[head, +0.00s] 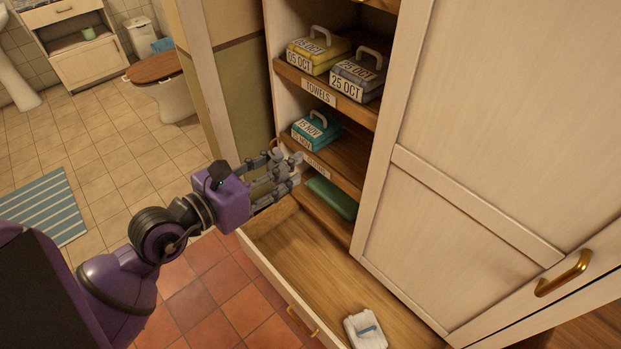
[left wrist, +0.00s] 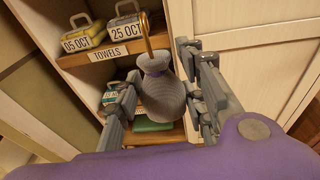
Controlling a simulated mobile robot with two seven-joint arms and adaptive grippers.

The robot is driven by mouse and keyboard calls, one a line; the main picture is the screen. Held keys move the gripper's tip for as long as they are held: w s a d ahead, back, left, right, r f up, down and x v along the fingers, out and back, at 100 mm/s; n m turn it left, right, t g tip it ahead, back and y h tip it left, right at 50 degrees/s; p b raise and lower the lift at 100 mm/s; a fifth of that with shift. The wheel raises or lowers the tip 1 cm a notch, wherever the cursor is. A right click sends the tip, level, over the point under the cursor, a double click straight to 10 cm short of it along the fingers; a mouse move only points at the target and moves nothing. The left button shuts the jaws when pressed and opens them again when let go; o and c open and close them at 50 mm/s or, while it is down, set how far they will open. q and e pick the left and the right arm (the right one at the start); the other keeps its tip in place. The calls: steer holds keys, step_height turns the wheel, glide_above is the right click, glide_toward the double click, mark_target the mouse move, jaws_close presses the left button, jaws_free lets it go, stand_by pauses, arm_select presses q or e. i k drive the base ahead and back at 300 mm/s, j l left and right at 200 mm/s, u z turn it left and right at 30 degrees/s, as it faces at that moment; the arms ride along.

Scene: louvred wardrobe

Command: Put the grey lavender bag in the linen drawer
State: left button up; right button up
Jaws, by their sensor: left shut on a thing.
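The grey lavender bag (left wrist: 162,92) is a ribbed, round-bodied bag with a narrow neck, between the fingers of my left gripper in the left wrist view. A brass-coloured hook or loop (left wrist: 146,32) rises at its neck; I cannot tell whether the two are joined. My left gripper (head: 284,172) is shut on the bag, in front of the lower shelves in the head view, where its fingers largely hide the bag. The open drawer (head: 290,252) at the wardrobe's bottom lies below and right of the gripper. A white folded item with a blue mark (head: 366,330) lies in it.
The shelves hold a yellow bundle (head: 318,52), a grey bundle (head: 358,76) and a teal bundle (head: 317,130), all tagged with dates. A green item (head: 332,197) lies lower. A closed door (head: 470,170) with a brass handle (head: 564,274) stands right. The drawer's middle is clear.

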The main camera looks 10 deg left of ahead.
mark_target(320, 296)
steer(key=z, duration=0.9)
steer(key=j+z, duration=0.15)
steer(key=z, duration=0.2)
steer(key=j+z, duration=0.15)
steer(key=z, duration=0.2)
steer(key=j+z, duration=0.1)
steer(key=z, duration=0.25)
steer(key=k+j+z, duration=0.15)
steer(key=j+z, duration=0.2)
steer(key=k+j+z, duration=0.15)
steer(key=z, duration=0.2)
steer(key=k+j+z, duration=0.4)
steer(key=j, duration=0.25)
steer(key=k+j, duration=0.6)
steer(key=k, duration=0.2)
